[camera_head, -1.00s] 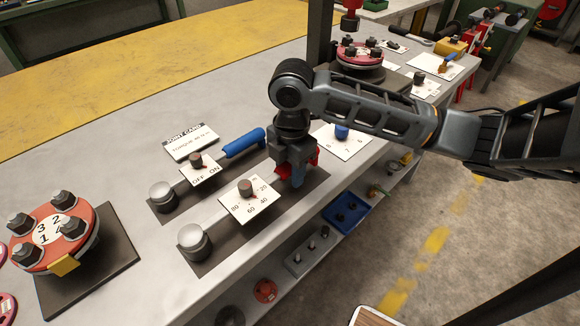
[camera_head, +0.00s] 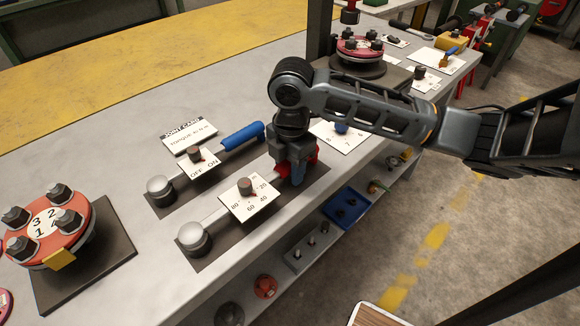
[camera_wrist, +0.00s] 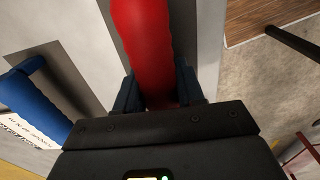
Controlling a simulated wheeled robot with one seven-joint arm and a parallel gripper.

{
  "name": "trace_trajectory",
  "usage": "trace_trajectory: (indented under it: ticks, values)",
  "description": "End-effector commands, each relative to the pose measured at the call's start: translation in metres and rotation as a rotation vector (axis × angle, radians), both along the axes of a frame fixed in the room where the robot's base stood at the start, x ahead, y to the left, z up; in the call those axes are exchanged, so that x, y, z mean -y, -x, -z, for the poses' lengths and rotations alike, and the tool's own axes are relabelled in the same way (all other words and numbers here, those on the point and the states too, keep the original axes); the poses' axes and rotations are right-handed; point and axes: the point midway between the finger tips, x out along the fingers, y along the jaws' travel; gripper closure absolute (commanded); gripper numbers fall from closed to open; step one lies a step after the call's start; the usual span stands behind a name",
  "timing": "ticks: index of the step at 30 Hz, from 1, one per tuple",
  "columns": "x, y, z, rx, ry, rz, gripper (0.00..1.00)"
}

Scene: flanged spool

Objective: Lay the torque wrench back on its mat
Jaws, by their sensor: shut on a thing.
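A torque wrench with a red handle (camera_head: 311,161), a round grey head (camera_head: 193,239) and a white dial plate (camera_head: 250,207) lies along the front dark mat (camera_head: 228,250). My gripper (camera_head: 297,180) is shut on the red handle. In the wrist view the red handle (camera_wrist: 148,45) runs between the two blue fingers of my gripper (camera_wrist: 158,92). The wrench is low over its mat; I cannot tell whether the handle touches it. The fingers hide part of the handle.
A blue-handled wrench (camera_head: 242,136) lies on the mat behind. A red flanged spool (camera_head: 80,235) with dark nuts is at the left. Another red flange (camera_head: 360,48) is at the back. The bench edge drops to a lower shelf in front.

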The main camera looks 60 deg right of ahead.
Motion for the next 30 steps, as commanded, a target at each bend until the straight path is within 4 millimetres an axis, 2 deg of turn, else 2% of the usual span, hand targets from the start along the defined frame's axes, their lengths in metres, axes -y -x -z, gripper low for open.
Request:
trace_trajectory:
  ticks: [2,3,11,20,23,30]
  values:
    - [0.0,0.0,0.002,0.002,0.0,0.0,1.0]
    - [0.0,0.0,0.0,0.002,0.0,0.0,0.58]
    - [0.0,0.0,0.001,0.001,0.0,0.0,0.33]
    - [0.0,0.0,0.0,-0.001,0.001,0.0,0.32]
    - [0.0,0.0,-0.01,0.0,0.0,-0.001,0.32]
    - [0.001,0.0,-0.049,0.003,0.002,-0.002,0.32]
